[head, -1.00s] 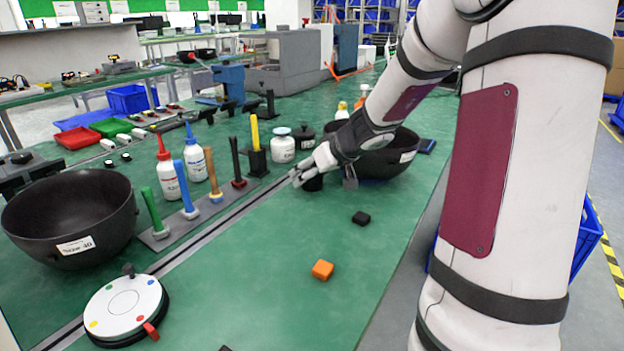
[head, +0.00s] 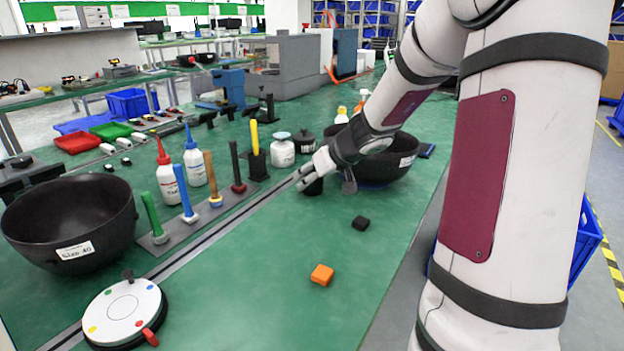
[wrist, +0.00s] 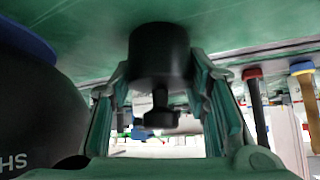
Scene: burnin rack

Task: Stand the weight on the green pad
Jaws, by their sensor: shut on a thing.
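The weight (wrist: 160,50) is a black cylinder with a narrower neck and knob; in the wrist view it sits between the two fingers of my gripper (wrist: 160,72). My gripper is shut on it. In the head view my gripper (head: 303,177) is over the bench, left of a black bowl, and the dark weight (head: 313,187) shows just below the fingers. I cannot tell whether its base touches the bench. I cannot make out a separate green pad; the bench top (head: 270,245) itself is green.
A black bowl (head: 395,167) stands close to the right of my gripper. A tool rack (head: 160,239) with several coloured handles is to the left. A black block (head: 361,223) and an orange block (head: 322,275) lie in front. A white disc (head: 122,312) is at front left. The bench between is clear.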

